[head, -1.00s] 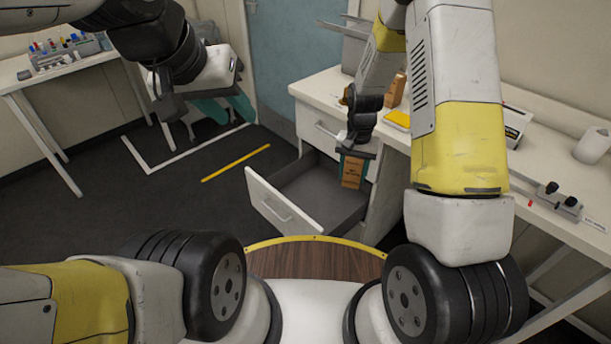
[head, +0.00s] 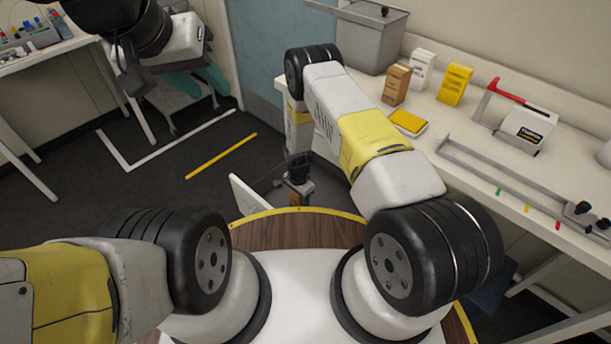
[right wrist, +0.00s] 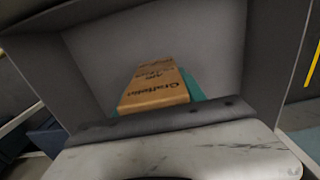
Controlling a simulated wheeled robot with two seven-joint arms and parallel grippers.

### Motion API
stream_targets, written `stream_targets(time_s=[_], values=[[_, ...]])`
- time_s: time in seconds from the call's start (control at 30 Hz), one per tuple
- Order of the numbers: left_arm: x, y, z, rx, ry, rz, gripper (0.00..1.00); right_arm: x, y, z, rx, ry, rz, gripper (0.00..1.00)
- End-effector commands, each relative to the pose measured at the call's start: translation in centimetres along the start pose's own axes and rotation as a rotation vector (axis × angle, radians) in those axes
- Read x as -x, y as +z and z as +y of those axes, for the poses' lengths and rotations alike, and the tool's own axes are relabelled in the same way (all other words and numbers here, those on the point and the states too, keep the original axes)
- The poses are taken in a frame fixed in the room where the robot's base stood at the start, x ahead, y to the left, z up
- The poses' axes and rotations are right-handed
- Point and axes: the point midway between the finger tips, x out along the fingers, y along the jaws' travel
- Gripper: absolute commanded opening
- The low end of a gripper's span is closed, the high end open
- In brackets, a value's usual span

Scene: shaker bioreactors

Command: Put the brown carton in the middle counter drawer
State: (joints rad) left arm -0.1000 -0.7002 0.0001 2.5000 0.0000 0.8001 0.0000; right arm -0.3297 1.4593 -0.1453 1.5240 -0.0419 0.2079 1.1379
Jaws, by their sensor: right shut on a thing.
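The brown carton (right wrist: 155,85) is between the teal fingers of my right gripper (head: 299,186), which is shut on it. In the right wrist view, its printed face shows against the grey inside of the open drawer (right wrist: 110,50), with drawer walls on both sides. I cannot tell whether it touches the drawer floor. In the head view, the drawer's white front (head: 250,205) juts from the counter (head: 450,140), and my right arm hides most of the drawer. My left gripper (head: 198,82) is open and empty, over the floor at the left.
Another brown carton (head: 396,85), a white carton (head: 422,68) and a yellow carton (head: 455,84) stand on the counter. A yellow pad (head: 408,122), a grey bin (head: 368,40) and a metal rail (head: 510,180) are there too. A side table (head: 40,50) is at left.

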Motion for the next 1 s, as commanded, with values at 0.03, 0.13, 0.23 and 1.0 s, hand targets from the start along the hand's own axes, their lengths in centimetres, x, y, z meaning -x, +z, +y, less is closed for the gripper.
stream_targets(time_s=[0.03, 0.13, 0.23, 1.0], values=[[0.0, 0.0, 0.0, 0.0, 0.0, 0.0, 0.36, -1.2, 0.1, 0.1, 0.0, 0.002, -0.002, 0.01], [0.0, 0.0, 0.0, 0.0, 0.0, 0.0, 0.36, -2.8, 0.1, 0.1, 0.001, 0.002, -0.001, 0.01], [0.0, 0.0, 0.0, 0.0, 0.0, 0.0, 0.36, -3.8, 0.0, 0.1, 0.0, 0.001, -0.001, 0.01], [0.0, 0.0, 0.0, 0.0, 0.0, 0.0, 0.36, -8.5, 0.0, 0.0, 0.002, 0.0, 0.0, 0.01]])
